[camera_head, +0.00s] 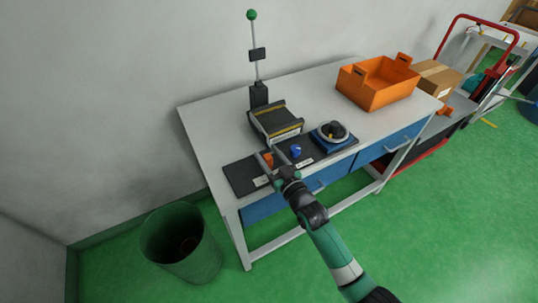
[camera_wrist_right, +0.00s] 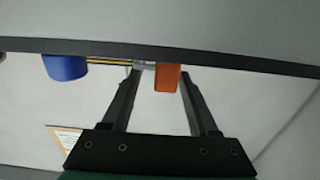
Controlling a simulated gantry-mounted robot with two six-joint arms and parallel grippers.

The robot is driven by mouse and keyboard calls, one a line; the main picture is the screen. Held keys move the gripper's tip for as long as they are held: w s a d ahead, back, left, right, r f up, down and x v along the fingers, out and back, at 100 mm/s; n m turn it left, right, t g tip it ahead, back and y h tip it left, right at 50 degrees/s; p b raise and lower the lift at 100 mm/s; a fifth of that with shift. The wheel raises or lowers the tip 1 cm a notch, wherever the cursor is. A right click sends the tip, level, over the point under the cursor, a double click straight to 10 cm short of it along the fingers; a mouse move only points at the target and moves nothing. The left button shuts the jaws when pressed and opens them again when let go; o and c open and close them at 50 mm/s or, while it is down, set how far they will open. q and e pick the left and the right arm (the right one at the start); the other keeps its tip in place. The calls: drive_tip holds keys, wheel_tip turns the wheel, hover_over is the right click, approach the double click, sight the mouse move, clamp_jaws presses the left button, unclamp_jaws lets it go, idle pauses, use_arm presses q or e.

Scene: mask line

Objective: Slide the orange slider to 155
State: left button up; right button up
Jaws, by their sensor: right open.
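The orange slider (camera_head: 268,158) stands on the dark panel (camera_head: 241,178) at the front left of the bench. It also shows in the right wrist view (camera_wrist_right: 167,78), between the two fingertips. My right gripper (camera_head: 269,166) is at the slider with its fingers spread. In the right wrist view the open gripper (camera_wrist_right: 160,74) has the slider nearer the right finger, with a gap on the left. I cannot tell whether either finger touches it. The scale numbers are too small to read. My left gripper is out of view.
A blue knob (camera_head: 296,151) and a black dial on a blue base (camera_head: 334,135) stand right of the slider. Behind are a dark box device (camera_head: 275,121) and a green-topped pole (camera_head: 256,60). An orange crate (camera_head: 377,84) sits at the back right. A green bin (camera_head: 182,243) stands on the floor.

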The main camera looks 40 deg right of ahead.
drive_tip(key=shift+s+a, duration=0.1)
drive_tip(key=shift+s, duration=0.05)
drive_tip(key=p+v, duration=0.4)
drive_tip(key=v, duration=0.7)
drive_tip(key=shift+s, duration=0.2)
